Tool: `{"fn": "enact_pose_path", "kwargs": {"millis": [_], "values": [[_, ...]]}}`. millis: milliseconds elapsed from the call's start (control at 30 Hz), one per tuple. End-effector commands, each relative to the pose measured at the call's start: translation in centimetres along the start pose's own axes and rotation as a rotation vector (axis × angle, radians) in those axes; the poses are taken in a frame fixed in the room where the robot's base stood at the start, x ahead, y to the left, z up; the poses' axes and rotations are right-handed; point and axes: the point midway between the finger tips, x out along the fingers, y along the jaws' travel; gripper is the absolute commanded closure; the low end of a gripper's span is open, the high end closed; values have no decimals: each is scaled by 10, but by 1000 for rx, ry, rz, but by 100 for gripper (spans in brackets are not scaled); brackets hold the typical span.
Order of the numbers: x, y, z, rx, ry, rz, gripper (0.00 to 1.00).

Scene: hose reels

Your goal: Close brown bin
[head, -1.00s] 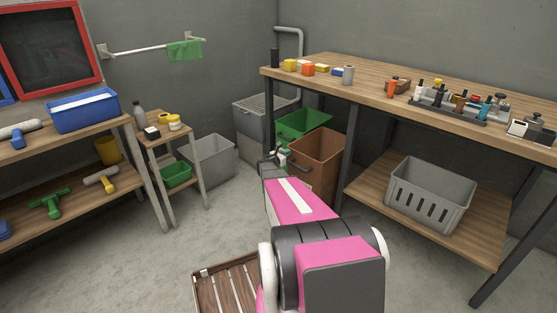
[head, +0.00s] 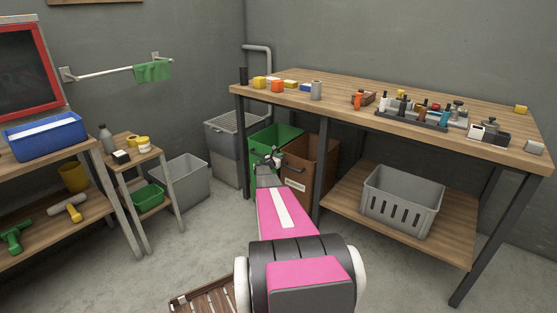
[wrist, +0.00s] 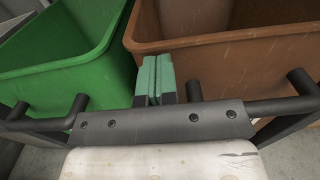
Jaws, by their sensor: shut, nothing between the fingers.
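The brown bin (head: 322,160) stands under the left end of the workbench, beside the green bin (head: 290,137). It has a dark handle and a pale label on its front. In the wrist view the brown bin (wrist: 215,72) is at the right with its open top showing, and the green bin (wrist: 75,65) is at the left. My gripper (wrist: 153,66) is shut and empty, its green finger pads together near the gap between the two bins. In the head view my gripper (head: 273,157) is in front of the bins, and my arm hides part of them.
A grey bin (head: 180,181) stands left of the green bin, near a small wooden stand (head: 148,161). The workbench (head: 428,122) has a dark leg close to the brown bin's right side. A grey basket (head: 400,200) sits on its lower shelf. A slatted wooden crate (head: 205,291) is at the bottom.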

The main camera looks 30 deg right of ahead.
Motion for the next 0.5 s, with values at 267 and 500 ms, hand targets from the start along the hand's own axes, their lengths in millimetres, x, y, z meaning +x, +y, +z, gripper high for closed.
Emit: {"fn": "enact_pose_path", "kwargs": {"millis": [267,500], "values": [[10,1,1,0,-2,-2,100],[9,2,1,0,-3,-3,100]]}}
